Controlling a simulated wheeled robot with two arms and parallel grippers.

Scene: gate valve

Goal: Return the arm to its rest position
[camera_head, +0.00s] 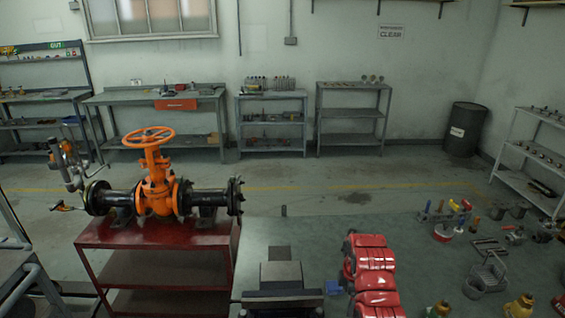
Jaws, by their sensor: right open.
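An orange gate valve (157,187) with an orange handwheel (149,137) on top sits upright in a black flanged pipe (211,200). The pipe rests on supports on a dark red stand (160,236) at the left. I can make out neither of my grippers in the head view. I see no gripper at the valve or its handwheel.
A bench (255,235) fills the lower right, with a grey vise-like block (281,273), a red case-like object (372,264) and several tools. Metal fittings (72,165) stand left of the valve. Open floor (310,178) lies behind, before shelves and a dark barrel (465,129).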

